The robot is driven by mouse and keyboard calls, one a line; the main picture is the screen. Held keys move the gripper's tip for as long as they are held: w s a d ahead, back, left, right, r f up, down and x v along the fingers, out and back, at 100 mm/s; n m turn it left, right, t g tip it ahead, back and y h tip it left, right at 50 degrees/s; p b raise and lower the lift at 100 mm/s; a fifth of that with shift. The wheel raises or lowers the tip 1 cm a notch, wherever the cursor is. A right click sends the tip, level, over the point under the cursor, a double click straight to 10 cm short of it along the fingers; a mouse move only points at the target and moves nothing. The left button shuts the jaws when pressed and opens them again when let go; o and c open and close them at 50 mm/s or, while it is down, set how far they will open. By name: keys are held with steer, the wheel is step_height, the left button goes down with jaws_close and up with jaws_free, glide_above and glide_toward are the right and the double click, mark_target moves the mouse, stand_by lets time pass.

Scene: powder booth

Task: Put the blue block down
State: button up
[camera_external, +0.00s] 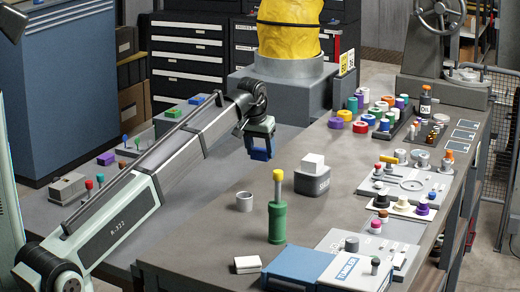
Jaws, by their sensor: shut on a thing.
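My gripper (262,155) hangs above the grey workbench near the middle of the picture, pointing down. It is shut on a blue block (261,143), which shows between the dark fingers and is partly hidden by them. The block is held clear of the bench, behind and left of a dark grey box with a white top (312,178). Its exact height above the bench is hard to judge from this one view.
A grey ring (244,202), a green bottle with a yellow top (278,215), a white box (248,265) and a blue-and-white case (325,270) stand at the front. Several coloured rings and jars crowd the right side. Bare bench (215,222) shows around the grey ring.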

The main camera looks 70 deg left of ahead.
steer(key=w+d+m, duration=0.1)
steer(key=w+d, duration=0.4)
steer(key=d, duration=0.5)
steer(key=w+d+m, duration=0.2)
steer(key=w+d, duration=0.4)
steer(key=d, duration=0.5)
steer(key=w+d+m, duration=0.1)
steer(key=w+d, duration=0.4)
steer(key=d, duration=0.5)
steer(key=shift+s+a+f+n, duration=0.15)
steer(key=shift+f+n, duration=0.4)
steer(key=shift+f, duration=1)
steer(key=shift+a+f+n, duration=0.3)
steer(key=shift+f+n, duration=0.3)
steer(key=shift+f, duration=1)
steer(key=shift+s+a+f+n, duration=0.15)
steer(key=shift+f+n, duration=0.4)
steer(key=shift+f, duration=1)
steer(key=shift+f, duration=0.1)
steer(key=o, duration=0.6)
steer(key=shift+o, duration=0.9)
